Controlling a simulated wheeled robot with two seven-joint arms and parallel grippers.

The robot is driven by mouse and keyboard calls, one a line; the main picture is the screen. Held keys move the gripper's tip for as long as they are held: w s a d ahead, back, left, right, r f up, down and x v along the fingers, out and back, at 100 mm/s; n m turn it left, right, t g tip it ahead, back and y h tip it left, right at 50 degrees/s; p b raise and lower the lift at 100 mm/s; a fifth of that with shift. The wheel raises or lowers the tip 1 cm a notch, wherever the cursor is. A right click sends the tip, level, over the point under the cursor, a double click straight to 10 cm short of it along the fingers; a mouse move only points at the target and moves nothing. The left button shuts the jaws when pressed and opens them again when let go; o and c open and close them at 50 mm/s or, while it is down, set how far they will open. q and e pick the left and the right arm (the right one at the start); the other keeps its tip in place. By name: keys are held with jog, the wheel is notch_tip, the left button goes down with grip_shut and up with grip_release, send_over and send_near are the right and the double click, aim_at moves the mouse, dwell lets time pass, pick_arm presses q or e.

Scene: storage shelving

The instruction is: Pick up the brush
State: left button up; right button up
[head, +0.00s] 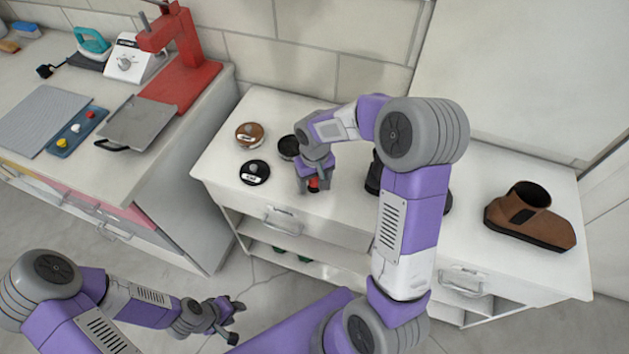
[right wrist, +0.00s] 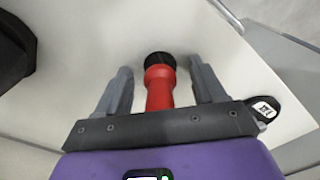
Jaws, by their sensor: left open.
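The brush has a red body and black round bristles. In the right wrist view the brush (right wrist: 159,88) lies between the two fingers of my right gripper (right wrist: 161,82), with a gap on each side. In the head view the red of the brush (head: 314,184) shows at the fingertips of my right gripper (head: 313,188), low over the white cabinet top. The right gripper is open around the brush, and the lower end of the brush is hidden by the gripper body. My left gripper (head: 235,320) is open and empty over the floor, away from the cabinet.
Round tins (head: 255,172) stand left of my right gripper on the white cabinet (head: 220,150). A brown boot (head: 530,215) stands at the right. A dark shoe is partly hidden behind my right arm. A red press (head: 185,75) stands on the left counter.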

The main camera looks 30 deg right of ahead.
jog(key=c, duration=1.1)
